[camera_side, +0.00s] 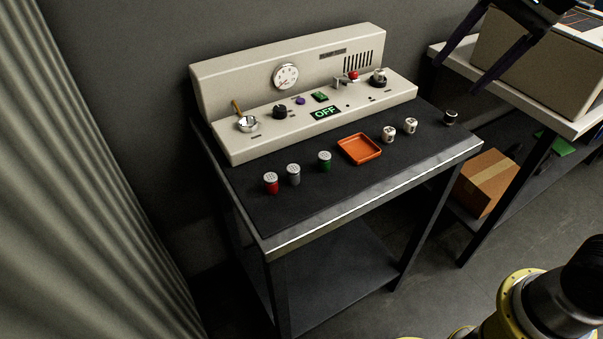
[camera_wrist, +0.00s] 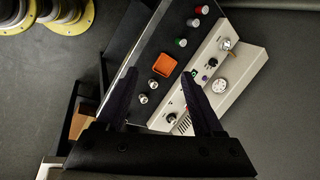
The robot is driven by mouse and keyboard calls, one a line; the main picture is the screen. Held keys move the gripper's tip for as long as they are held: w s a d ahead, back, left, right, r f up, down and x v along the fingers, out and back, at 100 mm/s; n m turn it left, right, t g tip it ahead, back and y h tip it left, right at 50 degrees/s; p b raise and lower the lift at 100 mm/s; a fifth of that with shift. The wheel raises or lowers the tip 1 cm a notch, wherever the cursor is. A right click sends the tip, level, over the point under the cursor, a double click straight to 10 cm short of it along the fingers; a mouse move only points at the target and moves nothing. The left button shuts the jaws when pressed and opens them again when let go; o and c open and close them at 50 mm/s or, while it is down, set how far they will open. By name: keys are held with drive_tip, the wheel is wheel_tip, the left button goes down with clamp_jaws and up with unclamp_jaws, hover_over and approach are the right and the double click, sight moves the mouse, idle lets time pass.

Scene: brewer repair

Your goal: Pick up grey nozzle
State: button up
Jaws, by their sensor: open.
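The grey nozzle (camera_side: 294,174) stands upright on the dark table top, a small grey cylinder with a pale dotted top. It stands between the red nozzle (camera_side: 270,183) and the green nozzle (camera_side: 324,161). In the wrist view the grey nozzle (camera_wrist: 192,22) is near the top, again between the red and green ones. My gripper (camera_side: 456,76) is open and empty, high at the upper right of the side view, well away from the nozzles. In the wrist view its two dark fingers (camera_wrist: 160,72) are spread wide.
An orange tray (camera_side: 372,157) lies on the table mat, right of the nozzles. The brewer panel (camera_side: 243,142) rises behind, with knobs and an OFF display. A side table holds a box (camera_side: 545,85).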

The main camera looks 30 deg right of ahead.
drive_tip(key=w+a+f+m+g+y, duration=0.1)
drive_tip(key=w+a+m+g, duration=0.3)
drive_tip(key=w, duration=0.6)
drive_tip(key=g, duration=0.1)
hover_over(295, 167)
drive_tip(key=d, duration=0.3)
drive_tip(key=shift+n+y, duration=0.3)
drive_tip(key=f, duration=2)
drive_tip(key=shift+w, duration=0.3)
drive_tip(key=shift+a+x, duration=0.2)
drive_tip(key=shift+x, duration=1.25)
drive_tip(key=shift+a+x, duration=0.15)
drive_tip(key=shift+x, duration=1.3)
drive_tip(key=shift+r, duration=0.1)
clamp_jaws()
